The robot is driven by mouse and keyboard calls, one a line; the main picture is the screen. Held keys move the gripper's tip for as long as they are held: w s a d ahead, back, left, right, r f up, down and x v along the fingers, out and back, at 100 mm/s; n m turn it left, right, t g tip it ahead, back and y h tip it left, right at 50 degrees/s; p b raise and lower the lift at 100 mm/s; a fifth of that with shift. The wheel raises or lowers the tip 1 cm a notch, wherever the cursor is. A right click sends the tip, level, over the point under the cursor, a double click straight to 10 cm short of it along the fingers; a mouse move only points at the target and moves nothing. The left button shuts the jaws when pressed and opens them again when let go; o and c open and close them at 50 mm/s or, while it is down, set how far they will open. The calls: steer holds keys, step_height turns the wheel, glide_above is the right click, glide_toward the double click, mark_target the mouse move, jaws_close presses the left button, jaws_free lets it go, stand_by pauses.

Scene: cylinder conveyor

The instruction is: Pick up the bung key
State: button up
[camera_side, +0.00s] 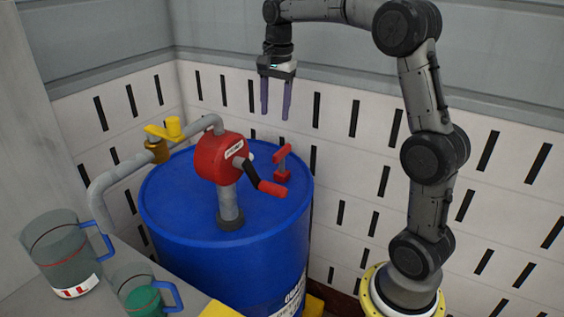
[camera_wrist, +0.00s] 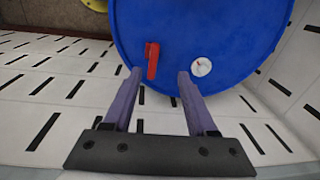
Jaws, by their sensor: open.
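The bung key is most likely the red T-shaped piece (camera_side: 284,155), standing upright on the right part of the blue drum's top (camera_side: 175,195), with a red bar, a grey shaft and a red foot. In the wrist view the red bar (camera_wrist: 152,61) shows between and beyond my fingertips, nearer the left finger. My gripper (camera_side: 275,115) is open and empty, its two purple fingers pointing down. It hangs above and behind the key in the side view, apart from it.
A red pump (camera_side: 218,158) with a black crank and red handle (camera_side: 272,188) stands beside the key. A grey pipe with a yellow-handled valve (camera_side: 163,130) leads left. Jugs (camera_side: 60,250) stand front left. A white round fitting (camera_wrist: 201,67) lies on the drum. A slotted wall is behind.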

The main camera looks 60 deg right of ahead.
steer(key=g, duration=0.1)
glide_above(282, 172)
steer(key=shift+m, duration=0.4)
steer(key=f, duration=0.5)
steer(key=shift+w+d, duration=0.4)
steer(key=shift+s+d+f, duration=0.1)
steer(key=shift+f, duration=0.3)
steer(key=f, duration=1.2)
steer(key=shift+s+a+f, duration=0.1)
steer(key=shift+a+f, duration=0.1)
steer(key=shift+f, duration=0.15)
jaws_close()
